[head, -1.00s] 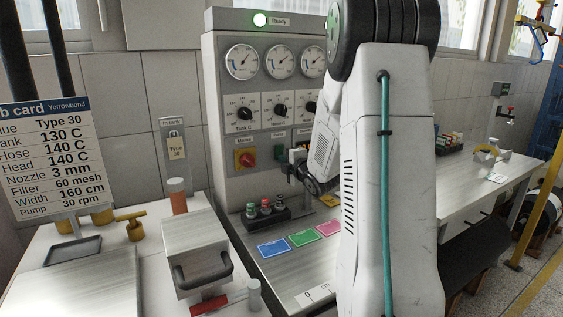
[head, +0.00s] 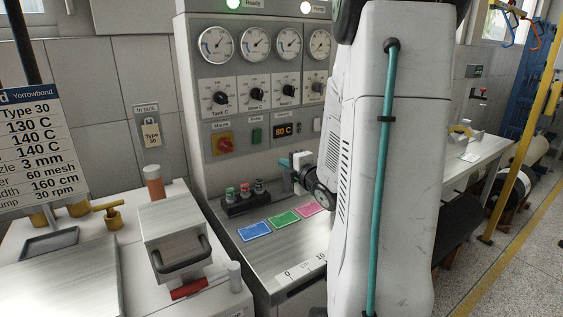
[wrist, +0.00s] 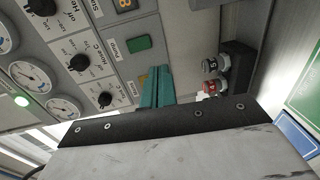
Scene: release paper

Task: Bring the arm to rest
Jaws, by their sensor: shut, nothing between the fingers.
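My arm stands upright at the right of centre in the head view, in front of the grey control cabinet (head: 190,100). My gripper (head: 285,163) reaches left from behind the arm, with teal fingers near the cabinet's lower row of controls. In the wrist view my gripper (wrist: 157,86) has its teal fingers together and empty, near the green Pump button (wrist: 139,43). I cannot tell whether the fingers touch the panel. The arm hides the right part of the cabinet.
A steel lidded box (head: 172,228) is at left.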

